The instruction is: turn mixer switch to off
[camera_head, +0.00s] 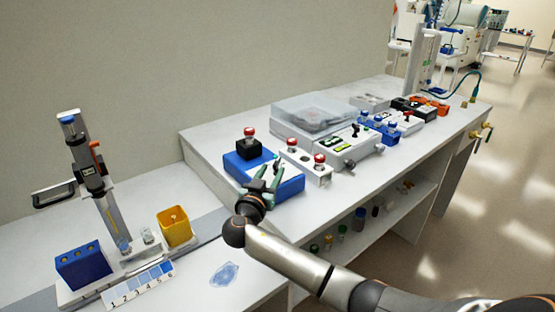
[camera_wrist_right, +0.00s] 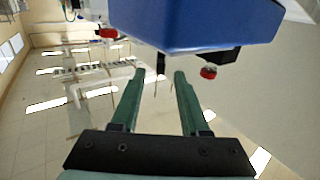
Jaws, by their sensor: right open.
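A blue box-shaped device (camera_head: 292,187), which may be the mixer, sits on the white bench. A black block with a red knob (camera_head: 249,133) stands at its back left; the red knob also shows in the wrist view (camera_wrist_right: 208,72). My right gripper (camera_head: 269,172) is open at the device's front and partly covers it. In the wrist view, the blue body (camera_wrist_right: 195,28) is just beyond the green fingers of my right gripper (camera_wrist_right: 159,74). A thin dark piece (camera_wrist_right: 161,62) shows between the fingertips; I cannot tell if it is the switch. My left gripper is out of view.
A white box with red knobs (camera_head: 311,166) stands right of the blue device, close to my gripper. A clear-lidded grey case (camera_head: 313,112) is behind. A yellow cup (camera_head: 174,226) and blue rack (camera_head: 84,266) stand left. The bench front is mostly clear.

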